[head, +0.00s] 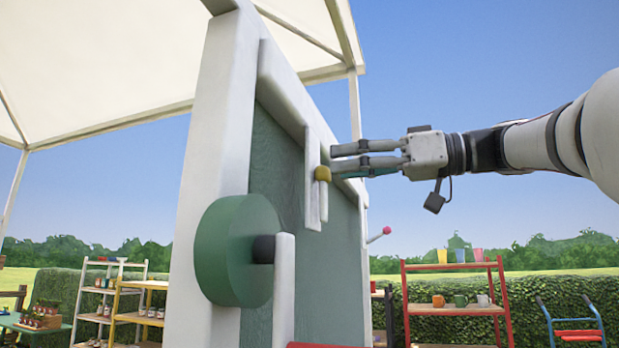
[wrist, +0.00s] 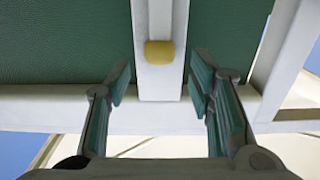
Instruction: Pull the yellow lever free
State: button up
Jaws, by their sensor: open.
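The yellow lever (head: 322,173) is a small rounded knob on a white upright strip (head: 312,200) on the green board. In the wrist view the yellow lever (wrist: 160,53) sits on the white strip, above and between my fingertips. My gripper (head: 335,160) reaches in from the right, with its fingertips close to the lever in the head view. In the wrist view my gripper (wrist: 160,88) is open, with one finger on each side of the white strip. The fingers appear apart from the lever.
A green round disc (head: 235,250) with a dark hub stands out from the board's white frame (head: 215,130). A pink-tipped rod (head: 386,230) sticks out at the right. A red shelf (head: 455,308) with pots and cups stands behind. Open air surrounds my arm.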

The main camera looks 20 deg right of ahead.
jog(key=shift+x, duration=1.35)
jog(key=shift+c, duration=0.3)
grip_shut()
